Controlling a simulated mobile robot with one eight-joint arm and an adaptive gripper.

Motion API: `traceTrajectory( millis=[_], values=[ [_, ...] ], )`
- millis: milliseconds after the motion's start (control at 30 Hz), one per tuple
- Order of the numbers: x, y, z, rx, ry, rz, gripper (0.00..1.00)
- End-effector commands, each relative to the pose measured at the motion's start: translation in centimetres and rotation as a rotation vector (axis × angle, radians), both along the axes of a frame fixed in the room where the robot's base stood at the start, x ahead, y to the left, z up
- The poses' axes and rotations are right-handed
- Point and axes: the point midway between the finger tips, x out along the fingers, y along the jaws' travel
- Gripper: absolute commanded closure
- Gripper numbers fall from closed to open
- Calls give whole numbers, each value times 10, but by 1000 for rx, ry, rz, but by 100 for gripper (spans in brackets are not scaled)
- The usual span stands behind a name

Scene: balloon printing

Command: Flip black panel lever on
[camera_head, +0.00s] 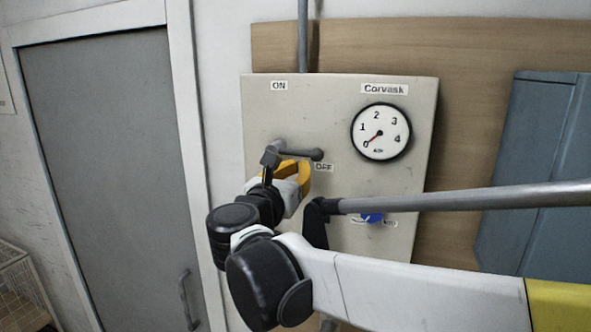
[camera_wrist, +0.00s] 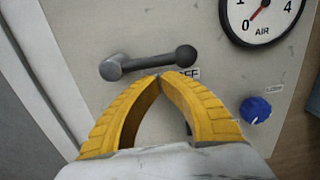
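The dark grey-black lever (camera_head: 295,153) is on the left part of a beige panel (camera_head: 300,110). Its arm points right, with the round knob beside the OFF label (camera_head: 324,168); the ON label (camera_head: 279,85) is above. In the wrist view the lever (camera_wrist: 150,61) lies nearly level, hub at left and knob at right. My gripper (camera_wrist: 158,78) has its two yellow fingers meeting at the tips, with nothing seen between them. The tips are just below the middle of the lever; I cannot tell if they touch it. In the head view my gripper (camera_head: 304,166) partly shows below the lever.
A round gauge (camera_head: 381,131) reads near 0 at the panel's upper right. A blue knob (camera_wrist: 255,110) is lower right of my gripper. A grey door (camera_head: 115,170) is at left, and a blue-grey cabinet (camera_head: 540,170) at right. My arm hides the panel's lower part.

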Motion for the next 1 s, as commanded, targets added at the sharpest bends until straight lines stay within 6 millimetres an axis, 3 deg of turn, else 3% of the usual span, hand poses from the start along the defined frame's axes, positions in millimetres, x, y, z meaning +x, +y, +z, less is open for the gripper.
traceTrajectory(
  millis=[1000],
  values=[
    [-2,-5,16,-218,79,0,100]
  ],
)
